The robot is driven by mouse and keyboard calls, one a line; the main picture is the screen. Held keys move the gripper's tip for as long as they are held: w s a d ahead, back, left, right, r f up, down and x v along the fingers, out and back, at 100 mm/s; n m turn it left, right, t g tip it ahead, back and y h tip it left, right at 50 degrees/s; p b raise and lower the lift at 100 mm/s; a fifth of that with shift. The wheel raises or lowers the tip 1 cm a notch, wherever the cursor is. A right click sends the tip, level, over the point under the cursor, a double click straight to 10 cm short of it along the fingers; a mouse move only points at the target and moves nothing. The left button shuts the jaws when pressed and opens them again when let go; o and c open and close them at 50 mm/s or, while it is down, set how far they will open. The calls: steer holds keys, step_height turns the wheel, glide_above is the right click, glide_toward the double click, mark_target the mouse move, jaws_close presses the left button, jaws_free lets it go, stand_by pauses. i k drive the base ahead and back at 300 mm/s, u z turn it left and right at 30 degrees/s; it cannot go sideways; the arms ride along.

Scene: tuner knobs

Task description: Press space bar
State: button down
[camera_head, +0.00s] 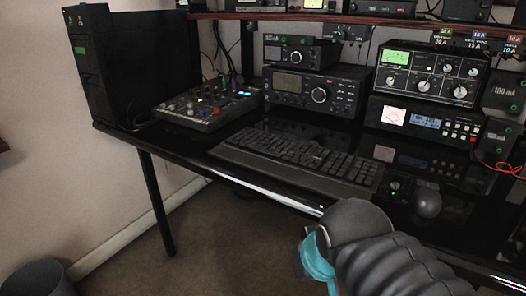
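A black keyboard (300,152) lies on the glossy black desk, near its front edge, with a wide wrist rest along its near side. The space bar is in the near part of the keys, but I cannot pick it out clearly among the dark keys. Part of my arm, dark and ribbed with a teal cap, shows at the lower right, in front of the desk edge in the picture. My gripper's fingers do not show, so I cannot see how they stand relative to the keyboard.
A mixer (208,108) stands left of the keyboard and radio sets (318,90) stand behind it. A black computer tower (97,62) stands at the desk's left end. A bin (38,280) is on the floor.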

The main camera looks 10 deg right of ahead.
mark_target(253, 147)
steer(key=u, duration=0.05)
steer(key=k, duration=1)
steer(key=u, duration=0.85)
steer(key=i, duration=0.85)
steer(key=z, duration=1.2)
